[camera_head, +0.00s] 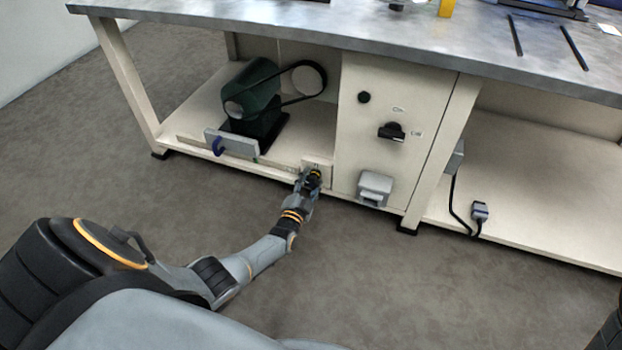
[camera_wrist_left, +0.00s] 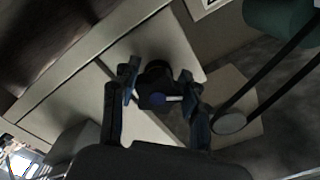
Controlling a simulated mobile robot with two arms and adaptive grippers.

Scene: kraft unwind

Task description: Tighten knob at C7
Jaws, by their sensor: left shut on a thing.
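The knob (camera_head: 316,174) is a small dark piece with some yellow on a pale block at the lower front of the workbench, left of the cabinet panel. My left gripper (camera_head: 308,182) reaches it from the front and is shut on it. In the left wrist view the dark knob (camera_wrist_left: 155,88) sits between the two fingers of my left gripper (camera_wrist_left: 155,100), with a bluish spot and a light bar at its near end. I cannot read a C7 label. My right gripper is not in view.
The cabinet panel has a black rotary switch (camera_head: 391,132) and a grey box (camera_head: 375,187). The floor in front is clear.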

